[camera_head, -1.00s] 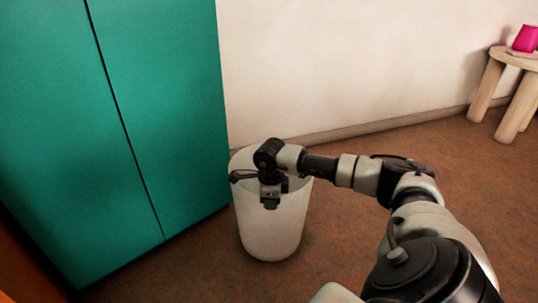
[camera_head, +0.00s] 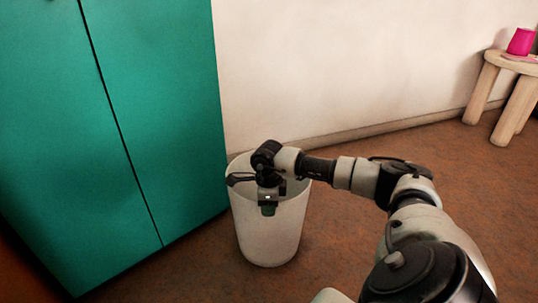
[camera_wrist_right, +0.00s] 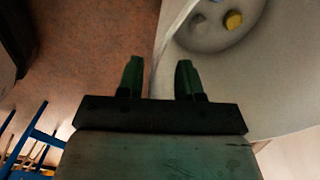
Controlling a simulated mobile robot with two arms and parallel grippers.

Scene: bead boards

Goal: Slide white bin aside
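The white bin (camera_head: 270,238) stands upright on the floor at the right corner of the teal cabinet (camera_head: 160,110). My right gripper (camera_head: 268,210) points down at the bin's near rim. In the right wrist view, its two green fingers (camera_wrist_right: 159,64) are apart, with the bin's wall edge (camera_wrist_right: 163,50) running between them. One finger is on the outer side and the other over the inside. I cannot tell whether either touches the wall. A small yellow item (camera_wrist_right: 233,20) lies inside the bin. My left gripper is not in view.
The wall (camera_head: 350,70) is behind the bin. A wooden stool (camera_head: 490,85) with a pink cup (camera_head: 521,41) stands at the far right. The brown floor (camera_head: 345,215) right of the bin is clear apart from my arm above it. Blue furniture (camera_wrist_right: 35,140) shows in the wrist view.

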